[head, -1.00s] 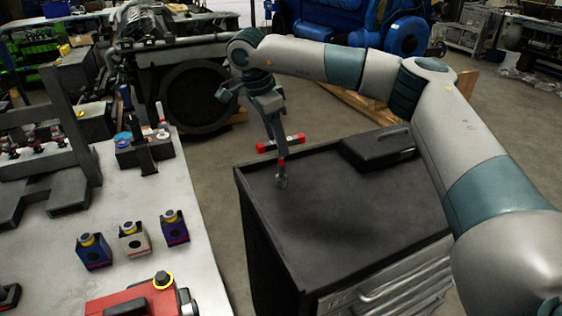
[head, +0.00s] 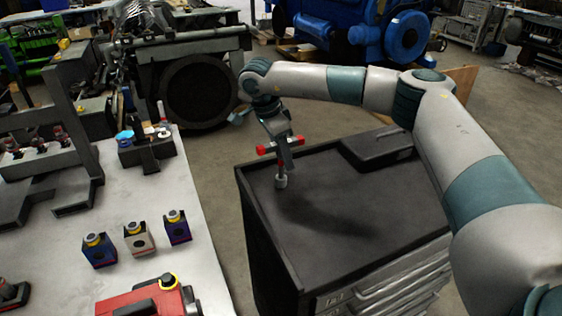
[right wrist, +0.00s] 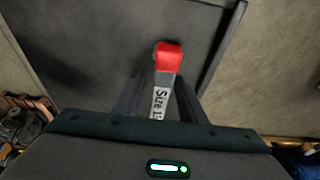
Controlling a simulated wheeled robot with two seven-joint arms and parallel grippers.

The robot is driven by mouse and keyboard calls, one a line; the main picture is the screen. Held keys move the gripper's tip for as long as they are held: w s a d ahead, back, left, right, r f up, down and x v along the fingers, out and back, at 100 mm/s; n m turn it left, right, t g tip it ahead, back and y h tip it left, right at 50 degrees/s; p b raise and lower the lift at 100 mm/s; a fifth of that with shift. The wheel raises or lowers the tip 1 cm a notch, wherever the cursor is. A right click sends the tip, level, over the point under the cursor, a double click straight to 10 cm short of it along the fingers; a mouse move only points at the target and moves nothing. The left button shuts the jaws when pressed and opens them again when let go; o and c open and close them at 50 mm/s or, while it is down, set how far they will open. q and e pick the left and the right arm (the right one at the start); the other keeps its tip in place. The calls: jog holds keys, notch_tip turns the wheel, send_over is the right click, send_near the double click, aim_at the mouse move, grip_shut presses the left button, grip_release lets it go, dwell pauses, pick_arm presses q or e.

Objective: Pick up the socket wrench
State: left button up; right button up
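The socket wrench (head: 281,182) has a crossbar with red ends and a shaft running down to a grey socket. It appears upright at the left part of the black cart top. My right gripper (head: 284,148) is at the crossbar, pointing down. In the right wrist view, the crossbar (right wrist: 167,62) with its red end and white "Size" label lies between the two fingers (right wrist: 158,95). The fingers look apart, with a dark gap at the left one; contact is not clear. The lower shaft is hidden in the wrist view. My left gripper is not in view.
The black cart (head: 330,235) has a raised rim and a dark case (head: 377,147) at its back right. A white table (head: 185,260) at left holds several small block-shaped parts and a red part (head: 150,302). A floor gap separates table and cart.

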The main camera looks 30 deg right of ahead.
jog(key=shift+d+f, duration=0.15)
jog(key=shift+f, duration=0.55)
grip_shut()
jog(key=shift+r, duration=0.2)
